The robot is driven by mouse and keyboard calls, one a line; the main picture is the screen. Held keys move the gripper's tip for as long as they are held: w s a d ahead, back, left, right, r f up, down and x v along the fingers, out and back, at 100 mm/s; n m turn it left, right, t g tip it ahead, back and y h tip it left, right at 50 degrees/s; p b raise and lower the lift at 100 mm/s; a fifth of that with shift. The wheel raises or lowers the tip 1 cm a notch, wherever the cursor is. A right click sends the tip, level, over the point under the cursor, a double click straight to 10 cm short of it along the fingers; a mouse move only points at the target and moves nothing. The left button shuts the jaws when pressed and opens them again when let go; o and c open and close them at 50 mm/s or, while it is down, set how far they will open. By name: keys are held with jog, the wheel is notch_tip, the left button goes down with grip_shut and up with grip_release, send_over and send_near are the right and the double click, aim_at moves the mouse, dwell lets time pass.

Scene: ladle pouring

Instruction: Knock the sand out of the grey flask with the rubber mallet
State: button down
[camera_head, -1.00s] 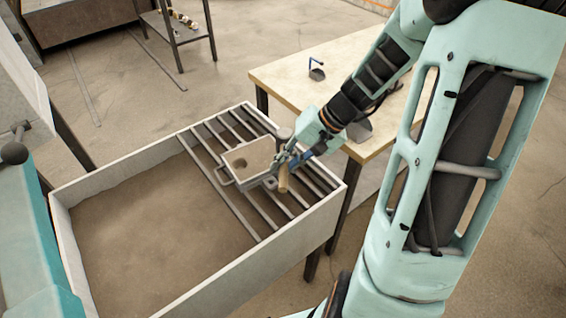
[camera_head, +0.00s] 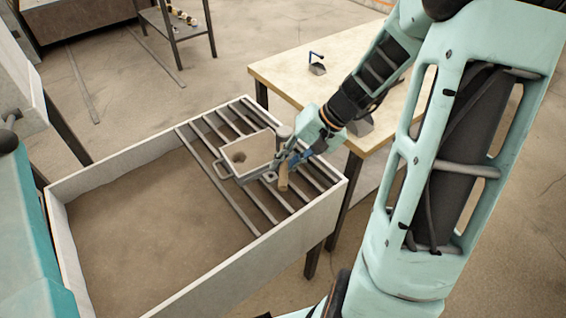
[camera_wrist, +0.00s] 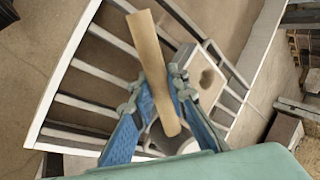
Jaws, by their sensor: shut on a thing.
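The grey flask (camera_head: 262,171) sits on the bars of the grate, with a handle loop at its left side. Brown sand (camera_head: 252,148) with a round hole fills its open top. In the wrist view the flask (camera_wrist: 208,96) is on the right, beside the fingers. My gripper (camera_head: 287,163) is shut on the mallet, just right of the flask. The mallet's pale wooden handle (camera_wrist: 152,60) runs between the blue fingers (camera_wrist: 155,108). Its dark head (camera_head: 284,132) shows above the gripper, close to the flask's right end. I cannot tell whether mallet and flask touch.
The grate (camera_head: 222,196) spans the right end of a large pale-walled sand box (camera_head: 225,275). A wooden table (camera_head: 285,85) stands behind at the right, carrying a small scoop with a blue handle (camera_head: 317,66) and a grey vessel partly behind my arm. A shelf (camera_head: 180,35) stands at the back.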

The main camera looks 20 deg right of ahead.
jog(key=shift+f+b, duration=0.3)
jog(key=shift+f, duration=0.35)
jog(key=shift+r+p, duration=1.3)
jog(key=shift+r, duration=0.55)
jog(key=shift+f, duration=0.1)
jog(key=shift+f+b, duration=0.15)
jog(key=shift+b, duration=0.2)
jog(key=shift+f, duration=0.1)
notch_tip(320, 180, down, 3)
jog(key=b, duration=0.3)
jog(key=shift+r+p, duration=1.25)
jog(key=shift+r, duration=0.55)
jog(key=shift+f, duration=0.1)
